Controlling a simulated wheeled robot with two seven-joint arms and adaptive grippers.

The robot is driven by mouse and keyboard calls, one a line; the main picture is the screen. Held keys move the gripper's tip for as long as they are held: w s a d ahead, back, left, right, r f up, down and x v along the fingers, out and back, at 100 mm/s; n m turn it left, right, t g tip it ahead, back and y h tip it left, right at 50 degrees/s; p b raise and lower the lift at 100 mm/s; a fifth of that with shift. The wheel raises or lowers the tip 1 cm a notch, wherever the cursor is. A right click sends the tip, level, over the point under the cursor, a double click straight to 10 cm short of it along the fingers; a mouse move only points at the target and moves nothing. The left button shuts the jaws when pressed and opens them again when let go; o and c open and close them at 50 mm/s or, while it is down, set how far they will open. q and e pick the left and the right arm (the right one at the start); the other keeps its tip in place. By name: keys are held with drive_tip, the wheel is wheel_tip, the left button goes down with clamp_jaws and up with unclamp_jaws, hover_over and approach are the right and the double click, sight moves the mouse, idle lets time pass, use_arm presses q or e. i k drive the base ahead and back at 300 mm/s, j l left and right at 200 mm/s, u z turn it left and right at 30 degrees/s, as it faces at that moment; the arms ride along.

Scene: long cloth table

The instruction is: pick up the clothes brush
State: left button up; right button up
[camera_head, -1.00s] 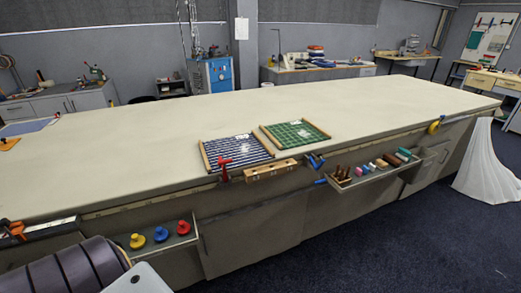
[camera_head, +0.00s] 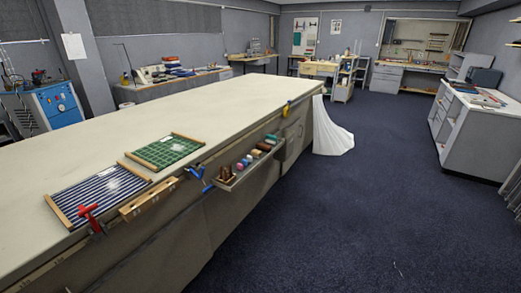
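I cannot make out a clothes brush for certain in the head view. A narrow tray (camera_head: 240,176) hangs on the side of the long cloth table (camera_head: 200,110). It holds a brown wooden piece (camera_head: 226,173) and several small coloured items, too small to identify surely. Neither of my grippers is in view.
A blue striped framed panel (camera_head: 98,192) and a green framed panel (camera_head: 164,152) lie on the table near its edge. Red (camera_head: 91,219) and blue (camera_head: 197,174) clamps sit at the edge. White cloth (camera_head: 330,130) hangs at the far end. Open carpet (camera_head: 370,210) lies right.

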sight(265, 148)
drive_tip(key=i+l, duration=0.25)
drive_tip(key=i, duration=0.3)
drive_tip(key=i+l+u, duration=0.1)
drive_tip(key=i+l, duration=0.15)
drive_tip(key=i, duration=0.3)
drive_tip(key=i+l, duration=0.35)
drive_tip(key=i, duration=0.2)
drive_tip(key=i+l+u, duration=0.1)
drive_tip(key=i+l, duration=0.2)
drive_tip(key=i, duration=0.25)
drive_tip(key=i+l, duration=0.35)
drive_tip(key=i, duration=0.2)
